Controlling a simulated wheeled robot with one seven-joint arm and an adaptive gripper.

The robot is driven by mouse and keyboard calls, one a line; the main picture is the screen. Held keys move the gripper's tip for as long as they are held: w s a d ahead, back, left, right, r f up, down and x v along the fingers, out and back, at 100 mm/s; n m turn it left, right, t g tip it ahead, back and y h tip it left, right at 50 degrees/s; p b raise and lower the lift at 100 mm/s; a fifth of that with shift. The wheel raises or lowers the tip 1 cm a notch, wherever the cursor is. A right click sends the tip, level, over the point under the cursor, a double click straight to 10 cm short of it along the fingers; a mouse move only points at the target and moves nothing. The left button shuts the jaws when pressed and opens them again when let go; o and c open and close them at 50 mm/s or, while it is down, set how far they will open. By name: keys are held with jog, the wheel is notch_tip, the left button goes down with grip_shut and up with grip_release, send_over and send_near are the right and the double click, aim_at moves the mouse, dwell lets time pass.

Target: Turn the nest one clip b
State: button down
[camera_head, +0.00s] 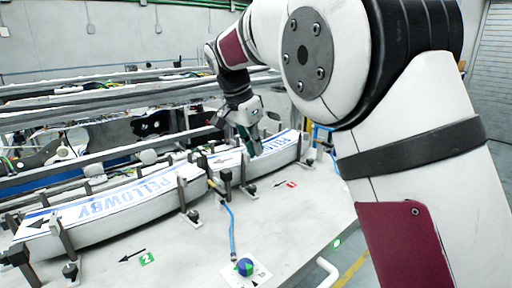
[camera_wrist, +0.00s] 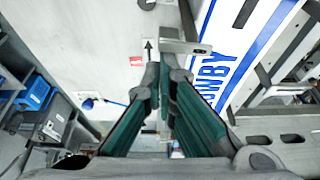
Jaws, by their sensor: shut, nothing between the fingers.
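Nest one, by the red 1 label (camera_head: 291,184), holds a curved stack of white and blue printed labels (camera_head: 274,145). The stack also shows in the wrist view (camera_wrist: 236,62). My gripper (camera_head: 252,150) points down over this stack. In the wrist view my gripper (camera_wrist: 166,80) is shut and empty, its green-padded fingers meeting toward the tips. A grey metal clip (camera_wrist: 186,46) lies just beyond the fingertips, at the edge of the stack. Whether the fingers touch it cannot be told, and no letter on it is readable.
Nest two, with a green 2 label (camera_head: 147,258), holds a longer stack (camera_head: 120,208) at left. Upright posts and black knobs (camera_head: 194,215) line the front edge. A blue-green ball (camera_head: 244,266) with a blue cord lies on the bench (camera_head: 185,262), which is otherwise mostly clear in front.

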notch_tip(320, 180, up, 9)
jog(key=w+b, duration=0.1)
jog(key=b, duration=0.2)
jog(key=s+d+n+t+y, duration=0.15)
jog(key=s+d+n, duration=0.35)
jog(key=s+d, duration=0.75)
jog(key=s+d+f+n+t, duration=0.1)
jog(key=s+f+n, duration=0.1)
jog(key=s+f, duration=0.4)
jog(key=s+d+f+n+t+y, duration=0.1)
jog(key=s+d+f+n, duration=0.1)
jog(key=s+f, duration=0.5)
jog(key=s+n, duration=0.1)
jog(key=s, duration=0.5)
jog(key=shift+s+d+n, duration=0.15)
jog(key=shift+d+n, duration=0.05)
jog(key=shift+n, duration=0.1)
jog(key=shift+y, duration=0.25)
